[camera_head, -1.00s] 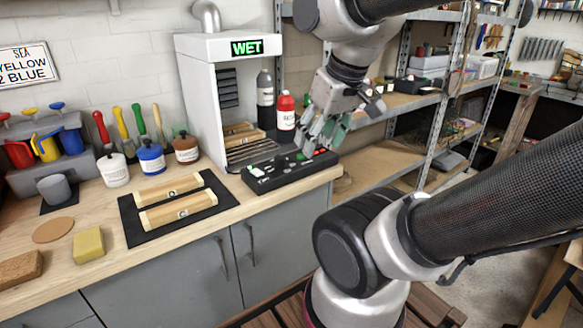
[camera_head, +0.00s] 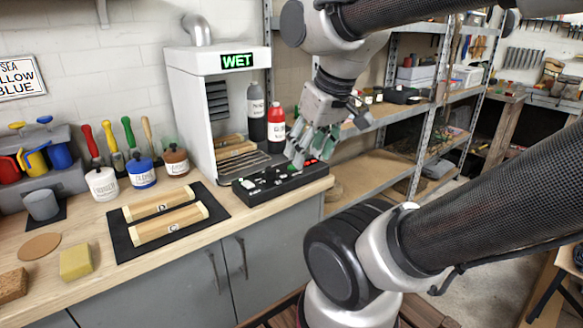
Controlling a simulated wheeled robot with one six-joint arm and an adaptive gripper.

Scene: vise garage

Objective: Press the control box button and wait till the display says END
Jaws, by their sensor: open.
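The black control box (camera_head: 262,191) lies on the front right of the wooden bench, with small white, green and red buttons on top. My gripper (camera_head: 302,160) is open and points down over the right half of the box, its fingertips close to the top; I cannot tell whether they touch a button, and the fingers hide part of the top. The display (camera_head: 237,61) on the white drying cabinet (camera_head: 190,100) shows WET in green. Inside the open cabinet, wooden pieces (camera_head: 236,146) sit on a wire rack.
A red bottle (camera_head: 276,127) and a grey bottle (camera_head: 256,112) stand just behind the box. Two wooden blocks lie on a black mat (camera_head: 122,238) to the left. Paint jars (camera_head: 141,172) and brushes stand farther left. Metal shelving (camera_head: 420,130) is at the right.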

